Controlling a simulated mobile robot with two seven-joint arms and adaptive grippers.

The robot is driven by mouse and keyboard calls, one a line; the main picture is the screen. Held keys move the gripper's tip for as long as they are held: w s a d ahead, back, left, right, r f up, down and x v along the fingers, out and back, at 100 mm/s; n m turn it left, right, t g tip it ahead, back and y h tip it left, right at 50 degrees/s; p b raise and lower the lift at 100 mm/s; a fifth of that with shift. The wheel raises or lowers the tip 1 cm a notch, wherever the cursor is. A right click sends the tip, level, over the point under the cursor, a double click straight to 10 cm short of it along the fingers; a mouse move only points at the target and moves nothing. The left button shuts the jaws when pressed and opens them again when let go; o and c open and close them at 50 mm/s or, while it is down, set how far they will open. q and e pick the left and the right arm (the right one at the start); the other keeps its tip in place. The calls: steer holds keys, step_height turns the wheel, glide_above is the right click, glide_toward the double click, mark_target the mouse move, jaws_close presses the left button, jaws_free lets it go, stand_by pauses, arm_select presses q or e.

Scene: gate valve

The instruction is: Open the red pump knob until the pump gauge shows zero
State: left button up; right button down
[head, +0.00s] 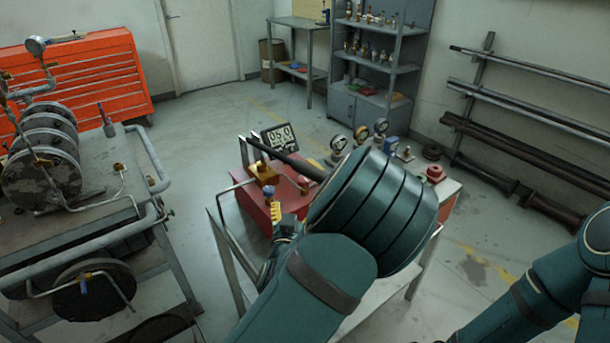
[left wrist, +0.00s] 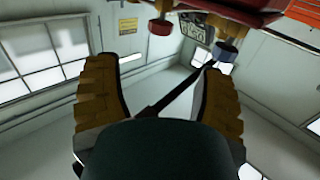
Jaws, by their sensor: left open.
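The red pump (head: 257,206) stands on a bench in the head view, with a brass block, a blue knob (head: 268,192) and a dark lever. Its digital gauge (head: 280,137) faces me; its digits look like 050, though small. In the left wrist view the red knob (left wrist: 160,27) shows at the top, with the blue knob (left wrist: 226,50) to its right and the gauge (left wrist: 195,28) between and behind. My left gripper (left wrist: 163,95) is open and empty, its two yellow fingers apart below the knobs. In the head view my left arm covers part of the pump, and I cannot make out the red knob.
Round gauges (head: 361,134) and a red fitting (head: 435,173) stand on the bench right of the pump. A cart with large flanges (head: 45,175) is at left. Shelves (head: 385,60) and a pipe rack (head: 530,120) stand behind. Floor shows between cart and bench.

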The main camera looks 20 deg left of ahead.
mark_target(303, 183)
arm_select(q)
steer(key=w, duration=0.4)
steer(key=w+a, duration=0.1)
steer(key=w, duration=0.3)
steer(key=w+b, duration=0.1)
steer(key=w, duration=0.3)
steer(key=shift+w+a, duration=0.25)
steer(key=shift+a, duration=0.1)
steer(key=c, duration=1.2)
